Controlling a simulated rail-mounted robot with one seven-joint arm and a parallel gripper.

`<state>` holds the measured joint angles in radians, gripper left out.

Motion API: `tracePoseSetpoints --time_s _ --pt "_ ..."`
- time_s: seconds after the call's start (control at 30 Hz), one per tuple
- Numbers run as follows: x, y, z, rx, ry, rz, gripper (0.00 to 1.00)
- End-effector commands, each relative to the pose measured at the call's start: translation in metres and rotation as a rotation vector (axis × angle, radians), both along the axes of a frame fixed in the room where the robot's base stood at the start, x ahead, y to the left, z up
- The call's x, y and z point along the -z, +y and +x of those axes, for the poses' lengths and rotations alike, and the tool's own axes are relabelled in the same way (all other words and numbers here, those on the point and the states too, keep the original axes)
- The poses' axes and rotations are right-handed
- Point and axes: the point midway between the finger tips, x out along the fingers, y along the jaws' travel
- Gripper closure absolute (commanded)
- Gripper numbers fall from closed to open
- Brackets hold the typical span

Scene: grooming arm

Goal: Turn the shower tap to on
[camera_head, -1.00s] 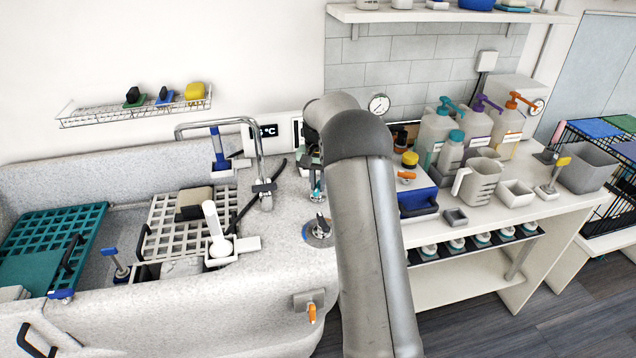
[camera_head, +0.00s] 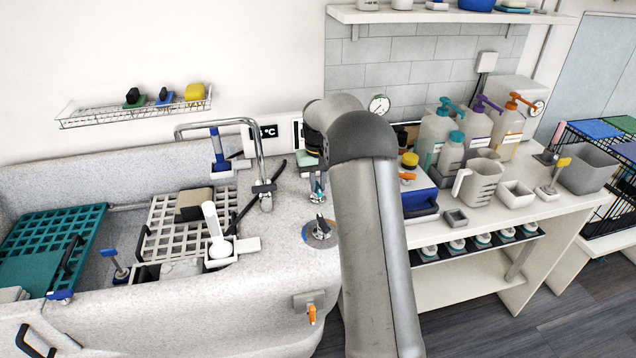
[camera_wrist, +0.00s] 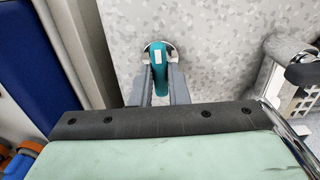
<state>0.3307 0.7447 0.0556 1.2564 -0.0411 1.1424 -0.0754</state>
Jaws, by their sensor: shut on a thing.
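A teal tap lever (camera_wrist: 160,67) stands on a round metal base on the speckled tub ledge in the wrist view. My gripper (camera_wrist: 160,88) has its two grey fingers closed on either side of this lever, gripping it. The lever carries a small white label. In the head view my gripper (camera_head: 317,186) is on the ledge beside my arm, and it and the arm hide most of the lever there. A second round metal control (camera_head: 319,231) with a handle and a blue mark sits closer on the same ledge, apart from my gripper.
A curved metal pipe (camera_head: 262,160) rises from the ledge left of my gripper. A blue box with a yellow knob (camera_head: 410,160) stands right of my arm, before pump bottles (camera_head: 436,128). An orange-handled valve (camera_head: 312,314) is on the tub front.

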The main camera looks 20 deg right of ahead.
Motion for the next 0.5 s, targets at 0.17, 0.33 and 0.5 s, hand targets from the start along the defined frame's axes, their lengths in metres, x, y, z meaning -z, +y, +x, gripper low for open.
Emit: tracePoseSetpoints --time_s 0.17,0.33,0.5 --pt "-0.0017 0.0 0.0008 -0.003 -0.004 -0.002 1.0" --pt "-0.0018 -0.0001 0.0009 -0.003 -0.004 -0.002 0.77" --pt "-0.0012 0.0 0.0006 -0.002 -0.003 -0.002 0.64"
